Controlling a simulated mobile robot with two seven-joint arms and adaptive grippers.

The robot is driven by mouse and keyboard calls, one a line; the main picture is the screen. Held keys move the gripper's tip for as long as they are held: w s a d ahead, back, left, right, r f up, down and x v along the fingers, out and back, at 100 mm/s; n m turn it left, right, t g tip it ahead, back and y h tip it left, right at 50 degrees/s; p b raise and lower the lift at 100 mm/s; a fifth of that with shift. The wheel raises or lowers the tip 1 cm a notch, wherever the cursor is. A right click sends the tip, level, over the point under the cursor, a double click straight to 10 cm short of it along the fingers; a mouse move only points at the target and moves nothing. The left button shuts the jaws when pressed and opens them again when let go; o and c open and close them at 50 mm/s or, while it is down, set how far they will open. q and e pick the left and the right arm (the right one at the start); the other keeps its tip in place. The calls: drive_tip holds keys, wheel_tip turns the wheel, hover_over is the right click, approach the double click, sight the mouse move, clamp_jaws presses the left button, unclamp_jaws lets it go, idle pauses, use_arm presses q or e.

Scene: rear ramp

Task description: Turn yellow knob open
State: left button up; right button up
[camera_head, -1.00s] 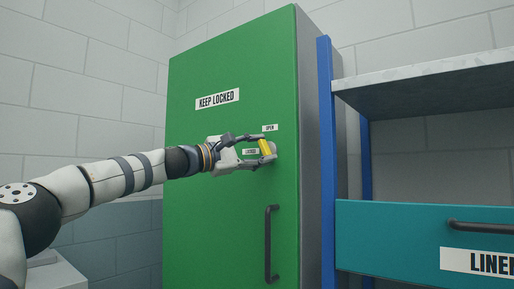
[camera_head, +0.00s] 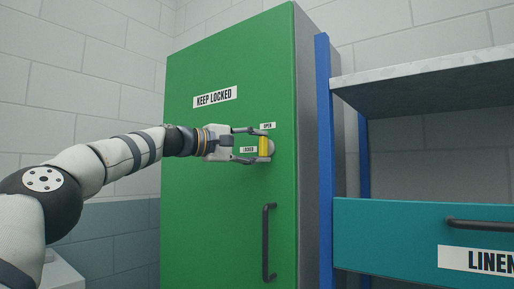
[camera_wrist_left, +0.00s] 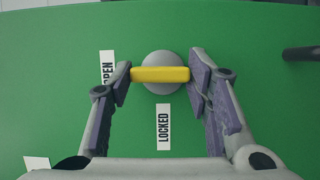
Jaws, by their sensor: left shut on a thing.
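The yellow knob (camera_head: 264,146) is a bar on a round grey base on the green cabinet door (camera_head: 225,220). In the head view the bar stands upright, with its upper end toward the "OPEN" label (camera_head: 268,126). The "LOCKED" label (camera_head: 248,150) is to its left. My left gripper (camera_head: 262,146) is shut on the knob, one finger at its upper end and one at its lower end. In the left wrist view the yellow bar (camera_wrist_left: 160,74) lies level between the two fingertips, its left end facing "OPEN" (camera_wrist_left: 107,70). My right gripper is out of view.
A dark vertical handle (camera_head: 269,242) is on the door below the knob. A "KEEP LOCKED" sign (camera_head: 215,97) is above it. To the right stands a blue-framed shelf unit (camera_head: 326,170) with a teal linen drawer (camera_head: 400,240). A pale block wall is behind.

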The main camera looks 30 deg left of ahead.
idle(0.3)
use_arm(q)
drive_tip(key=o, duration=1.2)
drive_tip(key=shift+c, duration=0.2)
drive_tip(key=shift+s, duration=0.1)
drive_tip(key=v, duration=1.2)
